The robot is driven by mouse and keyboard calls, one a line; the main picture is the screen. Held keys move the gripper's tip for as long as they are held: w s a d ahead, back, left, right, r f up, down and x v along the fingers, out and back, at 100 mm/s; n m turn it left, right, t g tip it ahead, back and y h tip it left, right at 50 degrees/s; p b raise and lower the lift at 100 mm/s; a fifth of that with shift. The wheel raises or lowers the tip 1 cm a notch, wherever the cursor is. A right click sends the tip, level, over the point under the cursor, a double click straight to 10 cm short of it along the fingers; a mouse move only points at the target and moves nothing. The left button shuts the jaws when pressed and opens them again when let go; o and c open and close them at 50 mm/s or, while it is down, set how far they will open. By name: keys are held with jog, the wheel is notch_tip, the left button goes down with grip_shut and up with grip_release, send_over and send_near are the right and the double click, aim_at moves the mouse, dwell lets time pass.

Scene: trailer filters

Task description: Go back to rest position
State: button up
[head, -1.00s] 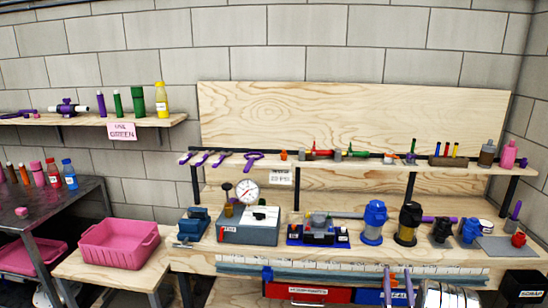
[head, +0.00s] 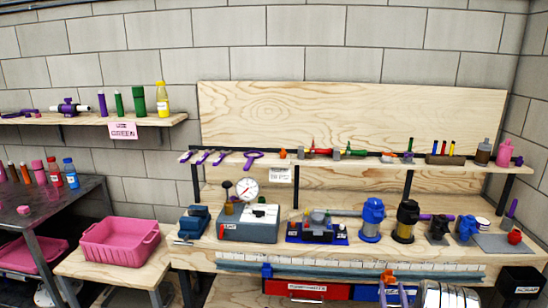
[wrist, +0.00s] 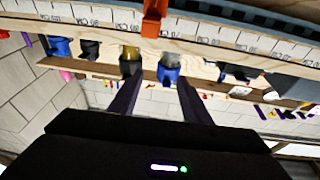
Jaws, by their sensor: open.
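My gripper (head: 393,289) shows at the bottom edge of the head view as two purple fingers, spread apart with nothing between them. It is in front of the workbench (head: 235,257) and below its top. In the wrist view my gripper (wrist: 156,86) also shows as two dark, separated, empty fingers.
The wrist view is upside down. An orange clip (head: 388,277) is at the bench front by my fingers; it also shows in the wrist view (wrist: 153,18). Blue (head: 371,220) and black (head: 406,222) filter housings stand on the bench. A pink bin (head: 119,243) stands left.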

notch_tip(320, 180, down, 10)
jog(key=s+r+g, duration=0.1)
jog(key=s+g, duration=0.2)
jog(key=g, duration=0.5)
jog(key=s+a+r+g+y, duration=0.1)
jog(key=s+a+r+g, duration=0.1)
jog(key=s+a+r, duration=0.6)
jog(key=s+a+r+n+g+y, duration=0.1)
jog(key=s+a+r, duration=0.8)
jog(key=s+r, duration=0.9)
jog(key=s+a+r+n+g+y, duration=0.1)
jog(key=s+a+r+g, duration=0.3)
jog(key=s+a+r, duration=0.5)
jog(key=s+v, duration=0.1)
jog(key=v, duration=0.5)
jog(key=shift+f, duration=0.25)
jog(key=shift+s, duration=0.15)
